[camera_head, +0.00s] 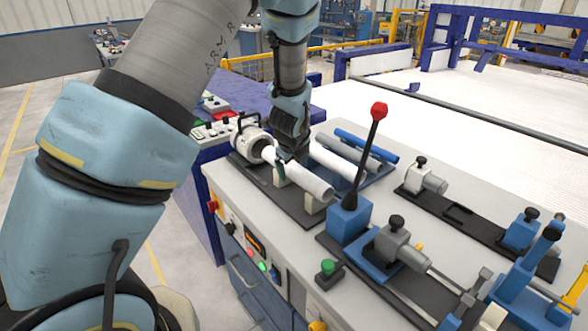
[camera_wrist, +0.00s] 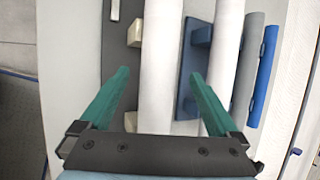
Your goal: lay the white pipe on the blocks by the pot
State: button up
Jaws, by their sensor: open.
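The white pipe (camera_head: 313,184) lies along the dark plate (camera_head: 245,176) in the head view, its far end close to the pot (camera_head: 247,146). I cannot tell whether that end touches the pot. In the wrist view the pipe (camera_wrist: 163,40) rests against pale blocks (camera_wrist: 134,33) on the dark plate. My gripper (camera_head: 284,166) is down at the pipe. In the wrist view its green fingers (camera_wrist: 160,75) are open, one on each side of the pipe, with gaps between.
Another white pipe (camera_head: 338,161) and a blue pipe (camera_head: 366,145) lie to the right, with a grey pipe (camera_wrist: 247,70) between them in the wrist view. A red-knobbed lever (camera_head: 363,150) stands in front. Clamps (camera_head: 402,245) fill the bench's right part.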

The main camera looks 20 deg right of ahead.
jog(key=b+v, duration=0.2)
jog(key=v, duration=0.7)
jog(key=a+n+g+y, duration=0.2)
jog(key=a+n, duration=1.2)
jog(key=a, duration=0.4)
jog(key=s+a+n+g, duration=0.2)
jog(key=s+a+n, duration=0.7)
jog(key=a+n, duration=0.5)
jog(key=n, duration=0.2)
jog(key=shift+s+a+r+n+y, duration=0.2)
jog(key=shift+r+n+y, duration=0.1)
jog(key=shift+r+n, duration=0.1)
